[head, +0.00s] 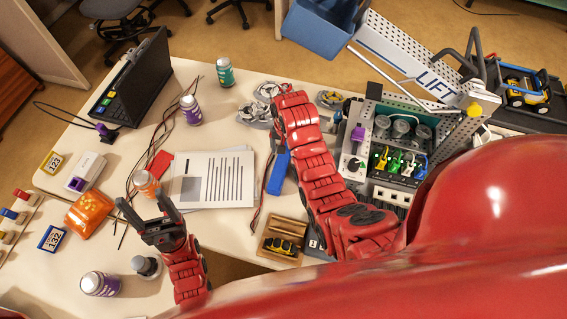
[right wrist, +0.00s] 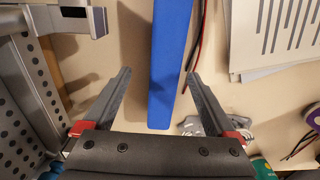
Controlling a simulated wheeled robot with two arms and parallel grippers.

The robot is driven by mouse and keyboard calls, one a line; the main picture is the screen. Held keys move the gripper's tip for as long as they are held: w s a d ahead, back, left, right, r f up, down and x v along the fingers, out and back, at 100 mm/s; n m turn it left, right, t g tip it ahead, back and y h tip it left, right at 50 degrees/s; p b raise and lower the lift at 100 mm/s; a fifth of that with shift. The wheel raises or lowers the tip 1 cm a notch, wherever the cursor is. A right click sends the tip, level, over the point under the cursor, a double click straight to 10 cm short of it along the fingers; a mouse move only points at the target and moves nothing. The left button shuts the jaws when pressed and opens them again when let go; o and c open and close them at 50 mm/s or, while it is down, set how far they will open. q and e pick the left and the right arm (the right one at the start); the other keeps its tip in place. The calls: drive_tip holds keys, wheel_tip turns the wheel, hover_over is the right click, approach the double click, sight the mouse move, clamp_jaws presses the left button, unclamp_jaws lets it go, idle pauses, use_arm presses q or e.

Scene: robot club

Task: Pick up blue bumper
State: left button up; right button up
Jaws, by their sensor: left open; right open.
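The blue bumper (head: 278,172) is a long blue bar on the table, just right of the printed sheets and partly hidden by my right arm. In the right wrist view the bumper (right wrist: 171,60) runs down from the top edge, its near end between the two fingers. My right gripper (right wrist: 159,76) is open, with gaps on both sides of the bar; neither finger visibly touches it. In the head view my right gripper is hidden by its arm.
Printed sheets (head: 213,180) lie left of the bumper, with red and black wires beside it. A wooden box (head: 283,239) stands near the front edge. Bottles and a laptop (head: 128,85) are left.

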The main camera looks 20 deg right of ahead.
sight(284, 157)
drive_tip(key=shift+a+f+p, duration=0.1)
drive_tip(key=shift+f+p, duration=0.15)
drive_tip(key=shift+p, duration=0.25)
drive_tip(key=f, duration=0.1)
drive_tip(key=f+p, duration=0.2)
drive_tip(key=shift+a+f, duration=0.3)
drive_tip(key=shift+w+f, duration=0.1)
drive_tip(key=shift+f, duration=0.5)
clamp_jaws()
